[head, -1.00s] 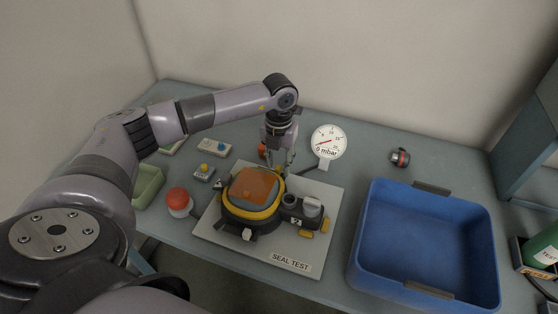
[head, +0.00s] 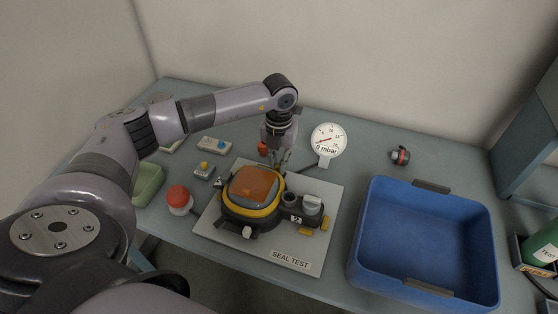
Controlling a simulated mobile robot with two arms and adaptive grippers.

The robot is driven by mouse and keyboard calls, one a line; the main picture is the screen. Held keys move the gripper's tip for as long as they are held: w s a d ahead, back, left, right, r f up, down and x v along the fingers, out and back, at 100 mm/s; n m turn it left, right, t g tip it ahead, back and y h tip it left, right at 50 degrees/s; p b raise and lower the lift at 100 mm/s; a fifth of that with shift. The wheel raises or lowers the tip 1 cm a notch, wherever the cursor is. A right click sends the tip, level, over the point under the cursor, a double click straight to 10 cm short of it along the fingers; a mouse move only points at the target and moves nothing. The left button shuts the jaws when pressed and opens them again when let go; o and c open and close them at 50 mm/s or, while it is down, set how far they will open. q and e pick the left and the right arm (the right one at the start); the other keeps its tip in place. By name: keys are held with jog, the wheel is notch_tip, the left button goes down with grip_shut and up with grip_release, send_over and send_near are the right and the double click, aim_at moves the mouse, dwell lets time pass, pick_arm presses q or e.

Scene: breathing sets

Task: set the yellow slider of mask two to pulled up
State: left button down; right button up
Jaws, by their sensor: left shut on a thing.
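Mask two (head: 243,208), black and yellow with an orange visor and a "2" label, lies on the white seal test plate (head: 318,258). Small yellow parts (head: 306,231) show at its right side by the grey connectors; I cannot tell which one is the slider. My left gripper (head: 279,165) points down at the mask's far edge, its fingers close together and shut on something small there. What it grips is hidden by the fingers and too small to make out. My right gripper is out of view.
A white pressure gauge (head: 328,140) reading in mbar stands behind the plate. A blue crate (head: 373,240) is at right, a red button (head: 178,197) at left. Small switch boxes (head: 215,146) and a green tray (head: 148,182) lie further left. A black and red cap (head: 400,156) lies behind the crate.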

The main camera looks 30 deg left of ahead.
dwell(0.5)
pick_arm(q)
jog(key=a, duration=0.1)
jog(key=a+b, duration=0.1)
jog(key=a, duration=0.1)
jog(key=shift+s, duration=0.35)
jog(key=shift+a, duration=0.2)
jog(key=c, duration=1.6)
grip_release()
notch_tip(320, 180, up, 12)
